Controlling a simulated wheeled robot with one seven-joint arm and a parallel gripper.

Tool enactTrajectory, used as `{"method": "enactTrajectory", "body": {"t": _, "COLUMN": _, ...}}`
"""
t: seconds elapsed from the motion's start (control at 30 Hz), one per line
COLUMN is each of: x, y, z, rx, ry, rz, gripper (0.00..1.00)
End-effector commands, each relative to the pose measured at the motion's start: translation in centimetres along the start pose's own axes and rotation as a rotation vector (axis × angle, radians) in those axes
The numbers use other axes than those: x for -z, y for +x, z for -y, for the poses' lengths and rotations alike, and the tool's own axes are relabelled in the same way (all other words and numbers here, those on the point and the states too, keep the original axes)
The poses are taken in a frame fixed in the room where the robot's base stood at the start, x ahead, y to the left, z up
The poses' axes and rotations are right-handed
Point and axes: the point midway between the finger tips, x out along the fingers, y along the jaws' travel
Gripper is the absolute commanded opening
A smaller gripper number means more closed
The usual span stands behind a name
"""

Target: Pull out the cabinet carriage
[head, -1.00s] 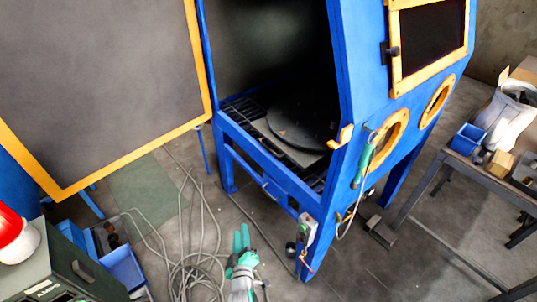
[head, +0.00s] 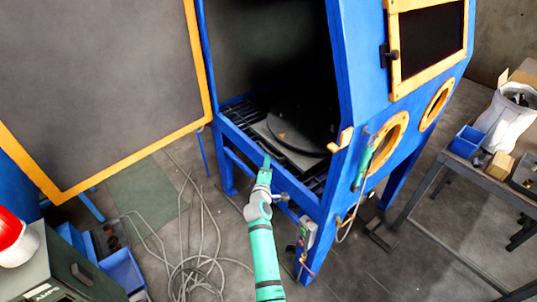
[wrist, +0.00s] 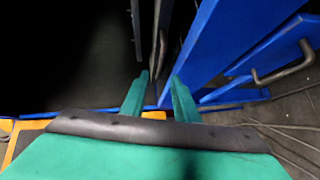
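The carriage (head: 272,138) sits inside the open blue cabinet (head: 340,95), a flat grey frame with a round dark turntable (head: 300,125) on top. My gripper (head: 267,160) is at the cabinet's front rail, its fingertips over the sill before the carriage. In the wrist view my gripper (wrist: 159,82) is open, with a gap between its two green fingers. A thin grey curved bar (wrist: 160,45) lies just beyond the gap, and I cannot tell whether the fingers touch it. A bent metal handle (wrist: 285,68) sits on the blue frame to the right.
The large grey door (head: 100,90) with yellow edging stands open at left. Cables (head: 195,255) lie coiled on the floor. A control box (head: 306,232) hangs at the cabinet's front corner. A table (head: 480,175) with bins stands at right.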

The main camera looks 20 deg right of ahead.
Motion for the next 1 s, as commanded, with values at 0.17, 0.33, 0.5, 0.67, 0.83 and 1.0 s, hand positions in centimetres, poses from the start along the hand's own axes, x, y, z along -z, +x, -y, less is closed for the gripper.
{"method": "enactTrajectory", "body": {"t": 0.17, "x": 0.0, "y": 2.9, "z": -0.1, "rx": 0.0, "ry": -0.002, "rz": 0.0, "gripper": 0.28}}
{"method": "enactTrajectory", "body": {"t": 0.33, "x": 0.1, "y": 5.2, "z": -0.1, "rx": 0.001, "ry": -0.001, "rz": 0.0, "gripper": 0.28}}
{"method": "enactTrajectory", "body": {"t": 0.5, "x": 0.1, "y": 7.0, "z": 0.0, "rx": 0.0, "ry": 0.0, "rz": 0.001, "gripper": 0.28}}
{"method": "enactTrajectory", "body": {"t": 0.67, "x": 0.0, "y": 7.9, "z": 0.1, "rx": 0.001, "ry": 0.001, "rz": 0.001, "gripper": 0.28}}
{"method": "enactTrajectory", "body": {"t": 0.83, "x": 0.1, "y": 8.2, "z": 0.0, "rx": 0.0, "ry": 0.001, "rz": -0.001, "gripper": 0.28}}
{"method": "enactTrajectory", "body": {"t": 1.0, "x": 0.0, "y": 8.2, "z": 0.0, "rx": 0.0, "ry": 0.001, "rz": -0.001, "gripper": 0.28}}
